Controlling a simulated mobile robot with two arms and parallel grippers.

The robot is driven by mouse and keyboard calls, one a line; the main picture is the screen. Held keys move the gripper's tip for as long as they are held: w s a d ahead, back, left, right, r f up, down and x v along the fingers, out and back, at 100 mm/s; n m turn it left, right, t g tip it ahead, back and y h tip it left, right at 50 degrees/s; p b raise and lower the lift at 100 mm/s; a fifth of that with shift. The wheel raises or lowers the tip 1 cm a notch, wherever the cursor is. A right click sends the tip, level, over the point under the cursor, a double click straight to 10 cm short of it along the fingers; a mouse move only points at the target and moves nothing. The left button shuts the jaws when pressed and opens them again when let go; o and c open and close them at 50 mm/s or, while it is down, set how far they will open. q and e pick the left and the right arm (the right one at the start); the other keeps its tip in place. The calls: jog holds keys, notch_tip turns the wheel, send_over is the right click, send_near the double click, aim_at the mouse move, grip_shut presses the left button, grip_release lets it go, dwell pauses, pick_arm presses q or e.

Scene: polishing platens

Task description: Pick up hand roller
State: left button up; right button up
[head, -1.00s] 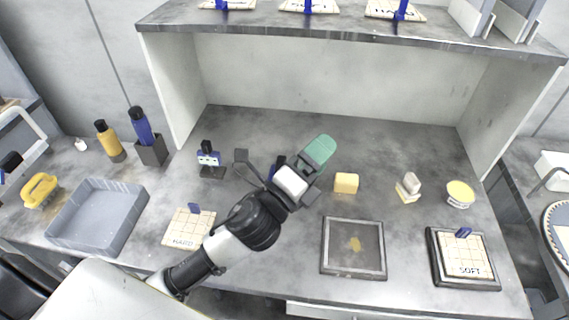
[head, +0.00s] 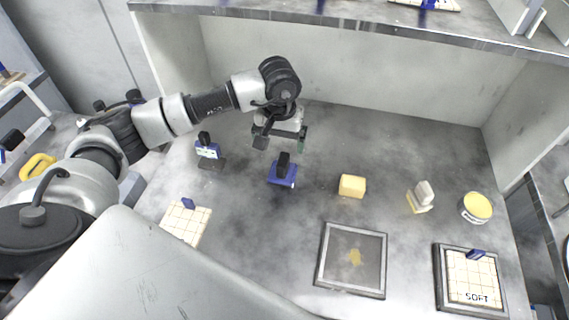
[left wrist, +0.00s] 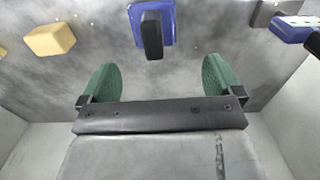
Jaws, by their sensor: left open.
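A blue tool with an upright black handle (head: 283,172) stands on the grey bench, left of the middle. It looks like the hand roller, though no roller drum can be made out. It also shows at the top of the left wrist view (left wrist: 152,28), in line with the gap between the fingers. My left gripper (head: 282,140) is open and empty, its green-padded fingers (left wrist: 160,78) spread apart. It is just behind the tool, close to the handle but apart from it. My right gripper is not in view.
A second black-handled blue and white tool (head: 208,151) stands to the left. A yellow block (head: 352,186), a cream piece (head: 420,196) and a round tub (head: 476,207) stand to the right. In front are a framed plate (head: 324,262) and a SOFT tile (head: 471,279). The shelf (head: 330,28) overhangs the back.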

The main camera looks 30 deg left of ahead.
aim_at(283, 159)
pick_arm(q)
notch_tip(283, 159, down, 4)
jog(key=shift+s+d+r+p, duration=0.1)
jog(key=shift+r+p, duration=0.1)
jog(key=shift+p, duration=0.2)
jog(key=shift+d+f+p, duration=0.1)
jog(key=shift+f+p, duration=0.35)
jog(key=shift+f, duration=0.1)
jog(key=f, duration=0.1)
jog(key=f+p, duration=0.1)
jog(key=f, duration=0.1)
jog(key=shift+s+d+f+p, duration=0.1)
jog(key=shift+d+f+p, duration=0.2)
jog(key=shift+p, duration=0.05)
jog(key=shift+f, duration=0.45)
jog(key=shift+c, duration=0.2)
jog(key=c, duration=1.2)
